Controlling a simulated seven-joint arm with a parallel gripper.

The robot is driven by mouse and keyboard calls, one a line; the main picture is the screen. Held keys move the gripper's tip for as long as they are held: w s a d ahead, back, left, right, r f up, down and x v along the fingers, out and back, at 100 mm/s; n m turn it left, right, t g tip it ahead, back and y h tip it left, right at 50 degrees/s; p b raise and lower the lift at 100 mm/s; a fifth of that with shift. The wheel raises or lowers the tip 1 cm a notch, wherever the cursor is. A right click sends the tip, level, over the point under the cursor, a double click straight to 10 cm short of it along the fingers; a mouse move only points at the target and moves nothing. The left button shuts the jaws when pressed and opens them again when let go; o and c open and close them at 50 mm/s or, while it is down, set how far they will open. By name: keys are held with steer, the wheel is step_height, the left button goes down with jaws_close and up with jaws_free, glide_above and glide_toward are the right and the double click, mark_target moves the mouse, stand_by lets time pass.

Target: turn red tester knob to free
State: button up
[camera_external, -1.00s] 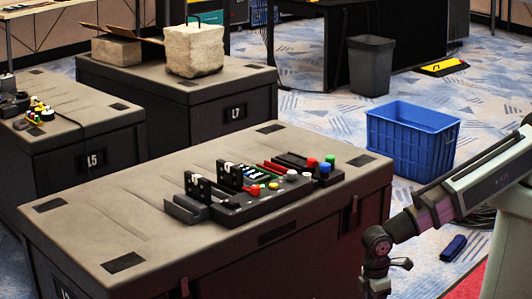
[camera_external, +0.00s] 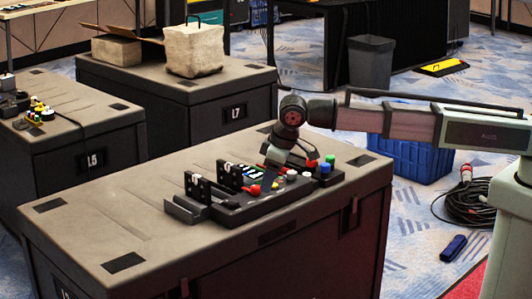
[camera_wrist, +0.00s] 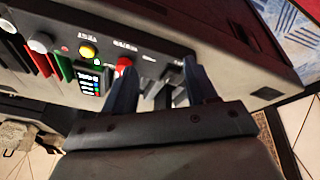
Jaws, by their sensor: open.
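A long black tester panel (camera_external: 238,212) lies on the grey case top. A red knob (camera_external: 254,190) sits on it, and a red knob also shows in the wrist view (camera_wrist: 123,63), right at the tip of the left finger. A yellow knob (camera_wrist: 88,50) is beside it, with printed labels too small to read. My gripper (camera_external: 285,160) is low over the panel's far right part in the external view. In the wrist view my gripper (camera_wrist: 160,70) is open, with nothing seen held between the fingers. The left finger partly covers the red knob; contact cannot be told.
A white knob (camera_wrist: 42,42), a small keypad (camera_wrist: 89,82) and red and green levers are close by. Blue (camera_external: 325,170) and green (camera_external: 330,159) buttons stand at the panel's right end. Black upright parts (camera_external: 197,186) rise at its left. The case top's left side is clear.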

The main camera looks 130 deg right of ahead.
mark_target(256, 187)
steer(key=w+d+r+m, duration=0.2)
steer(key=d+r+m, duration=0.1)
steer(key=d+r, duration=0.25)
steer(key=s+d+f+m+g, duration=0.1)
steer(key=s+f+m, duration=0.1)
steer(key=f+m, duration=0.1)
steer(key=s+d+f+m+g, duration=0.1)
steer(key=f+m, duration=0.2)
steer(key=f, duration=0.2)
steer(key=s+d+f+m+g, duration=0.1)
steer(key=s+f+m, duration=0.1)
steer(key=f+m, duration=0.2)
steer(key=shift+s+d, duration=0.35)
steer(key=shift+d, duration=0.05)
steer(key=shift+c, duration=0.3)
steer(key=c, duration=1)
